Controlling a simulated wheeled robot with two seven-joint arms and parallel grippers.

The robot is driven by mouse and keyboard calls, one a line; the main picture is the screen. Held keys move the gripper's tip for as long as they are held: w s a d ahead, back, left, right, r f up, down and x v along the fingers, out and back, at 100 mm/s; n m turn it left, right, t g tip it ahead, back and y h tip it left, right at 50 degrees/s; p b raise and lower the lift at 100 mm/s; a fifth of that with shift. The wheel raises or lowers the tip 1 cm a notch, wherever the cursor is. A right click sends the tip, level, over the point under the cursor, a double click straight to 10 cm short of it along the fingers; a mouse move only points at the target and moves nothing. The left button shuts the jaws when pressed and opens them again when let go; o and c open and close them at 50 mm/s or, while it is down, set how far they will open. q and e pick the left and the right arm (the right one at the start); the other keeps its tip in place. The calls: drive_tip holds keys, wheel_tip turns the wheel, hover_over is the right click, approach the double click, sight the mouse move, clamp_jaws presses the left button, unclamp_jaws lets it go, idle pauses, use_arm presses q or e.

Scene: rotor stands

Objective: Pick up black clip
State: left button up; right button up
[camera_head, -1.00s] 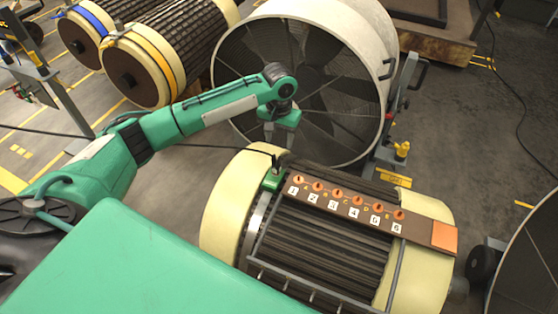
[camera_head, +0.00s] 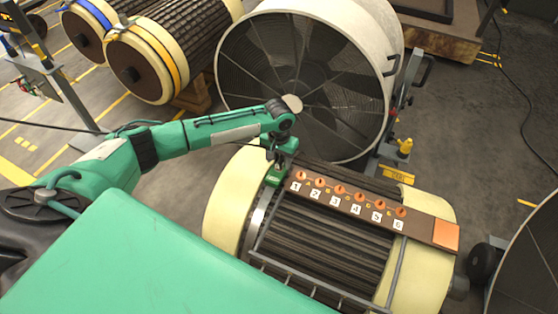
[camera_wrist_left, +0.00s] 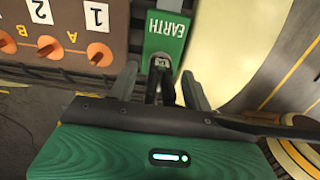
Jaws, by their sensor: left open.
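The black clip (camera_wrist_left: 167,88) stands at the near end of the green EARTH block (camera_wrist_left: 165,35) in the left wrist view. My left gripper (camera_wrist_left: 160,86) is open, with a grey finger on each side of the clip. I cannot tell whether either finger touches it. In the head view, my left gripper (camera_head: 277,158) is low over the green block (camera_head: 274,177) and largely hides the clip. My right gripper is not in view.
A brown terminal board (camera_head: 430,228) with numbered labels and orange posts lies beside the green block on the rotor (camera_head: 330,250). A black cable (camera_wrist_left: 250,128) runs right in the wrist view. A large fan (camera_head: 385,65) stands behind.

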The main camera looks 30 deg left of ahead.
use_arm(q)
clamp_jaws()
